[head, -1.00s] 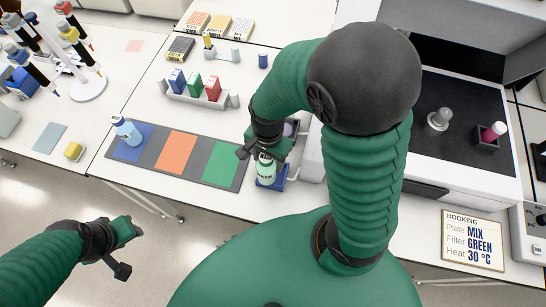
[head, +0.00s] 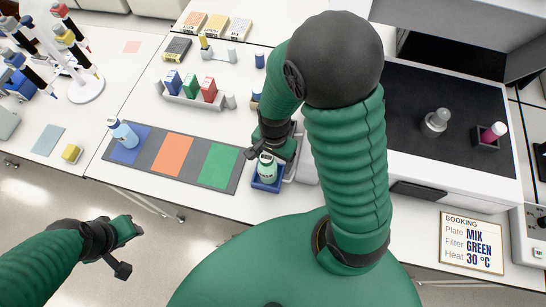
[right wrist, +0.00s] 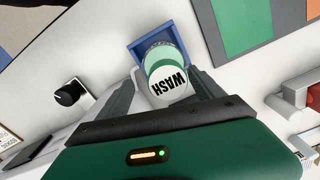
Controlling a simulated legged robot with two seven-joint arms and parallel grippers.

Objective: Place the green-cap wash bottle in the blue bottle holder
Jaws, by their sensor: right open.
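The wash bottle (head: 266,168) stands in the blue bottle holder (head: 267,186) at the table's front edge. My right gripper (head: 271,150) is open just behind and above the bottle. In the right wrist view its two fingers (right wrist: 163,92) lie on either side of the cap, apart from each other; whether either touches it I cannot tell. My left gripper (head: 128,247) is open and empty, low at the left, off the table.
A mat with blue, orange and green (head: 218,165) squares lies left of the holder, with a blue-white bottle (head: 124,133) on its blue square. A rack with small boxes (head: 190,92) stands behind. A machine with a dark deck (head: 455,110) is at right.

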